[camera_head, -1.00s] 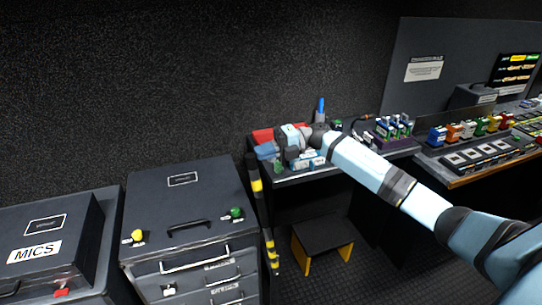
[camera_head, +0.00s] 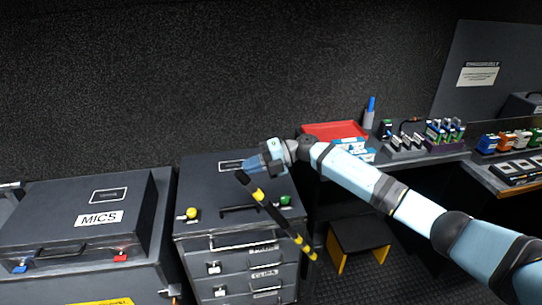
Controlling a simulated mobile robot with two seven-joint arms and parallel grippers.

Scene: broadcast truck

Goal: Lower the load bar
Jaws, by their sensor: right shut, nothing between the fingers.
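The load bar (camera_head: 277,215) is black with yellow bands. It is tilted, with its upper end to the left and its lower end to the right, and it crosses in front of the drawer case. My right gripper (camera_head: 245,166) is shut and empty at the bar's upper end, above the drawer case's top. I cannot tell whether it touches the bar. My left gripper is not in view.
The drawer case (camera_head: 228,188) has a yellow knob (camera_head: 192,213) and a green knob (camera_head: 286,200) on its front edge. A MICS case (camera_head: 60,215) stands to its left. A desk with a red tray (camera_head: 335,130) and a low step (camera_head: 357,237) are at right.

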